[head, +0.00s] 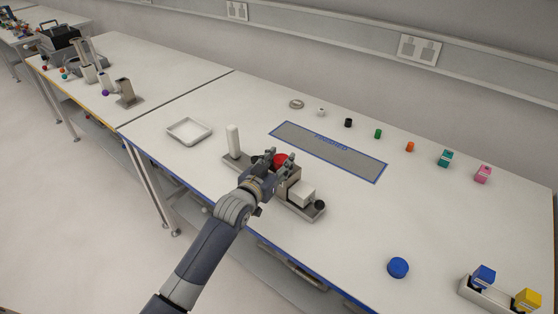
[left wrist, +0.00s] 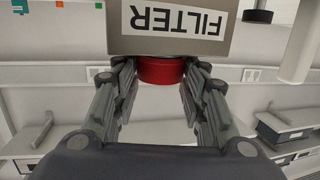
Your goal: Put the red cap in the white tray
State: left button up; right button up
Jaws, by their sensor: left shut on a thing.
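The red cap (head: 281,159) is on the filter box (head: 294,177) on the table, and it also shows in the left wrist view (left wrist: 161,71). There it touches the box marked FILTER (left wrist: 180,25), which appears upside down. My left gripper (head: 278,163) is shut on the red cap, one finger on each side, and partly hides it in the head view. The white tray (head: 189,131) lies left of my gripper, flat and empty. My right gripper is not in view.
The filter box stands on a grey base (head: 309,214) with a white block (head: 302,193) and a white cylinder (head: 233,141). A blue-edged mat (head: 330,150) lies behind. A blue cap (head: 398,267) is at right. The table between tray and base is clear.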

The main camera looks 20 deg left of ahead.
pick_arm(q)
jog(key=o, duration=0.7)
jog(key=shift+o, duration=0.2)
jog(key=shift+f, duration=0.1)
